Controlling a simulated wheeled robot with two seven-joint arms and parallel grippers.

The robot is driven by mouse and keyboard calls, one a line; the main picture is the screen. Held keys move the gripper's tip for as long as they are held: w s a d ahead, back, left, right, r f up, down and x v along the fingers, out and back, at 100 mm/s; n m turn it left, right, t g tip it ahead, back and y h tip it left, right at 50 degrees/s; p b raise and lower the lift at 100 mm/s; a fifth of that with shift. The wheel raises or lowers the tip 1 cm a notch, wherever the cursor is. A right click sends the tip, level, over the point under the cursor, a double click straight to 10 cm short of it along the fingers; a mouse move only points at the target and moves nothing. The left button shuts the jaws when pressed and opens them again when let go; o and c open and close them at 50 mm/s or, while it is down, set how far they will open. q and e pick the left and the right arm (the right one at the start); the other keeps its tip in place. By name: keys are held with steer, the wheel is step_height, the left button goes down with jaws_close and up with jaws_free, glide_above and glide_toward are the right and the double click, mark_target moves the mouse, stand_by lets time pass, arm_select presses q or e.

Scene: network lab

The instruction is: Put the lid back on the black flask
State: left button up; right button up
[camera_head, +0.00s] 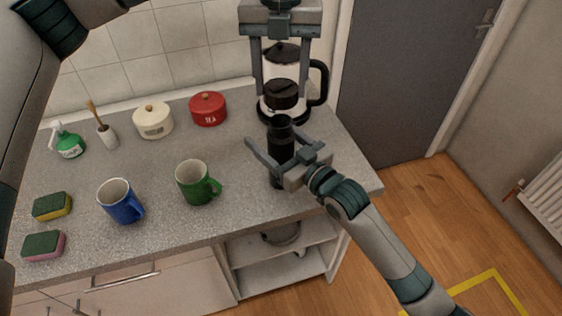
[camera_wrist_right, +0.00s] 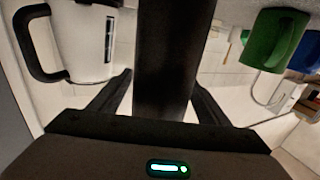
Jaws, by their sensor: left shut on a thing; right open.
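The black flask (camera_head: 280,134) stands upright near the right end of the grey counter, its top uncovered. My left gripper (camera_head: 282,97) comes down from above, shut on the dark round lid (camera_head: 281,92), and holds it above the flask mouth with a small gap in the picture. My right gripper (camera_head: 278,146) is open, its fingers on either side of the flask's body. In the right wrist view the flask (camera_wrist_right: 172,60) fills the middle between the open fingers; whether they touch it I cannot tell.
A white coffee pot with a black handle (camera_head: 319,82) stands just behind the lid. A green mug (camera_head: 194,184) and a blue mug (camera_head: 118,203) are left of the flask. Red (camera_head: 208,110) and cream (camera_head: 153,122) canisters stand along the wall. The counter's right edge (camera_head: 372,190) is close.

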mark_target(280, 109)
steer(key=c, duration=1.6)
arm_select(q)
steer(key=shift+f, duration=2.5)
steer(key=shift+f, duration=0.1)
steer(key=shift+f, duration=0.75)
steer(key=shift+f, duration=0.55)
arm_select(e)
steer(key=shift+f, duration=0.1)
jaws_close()
arm_select(q)
steer(key=shift+m, duration=0.3)
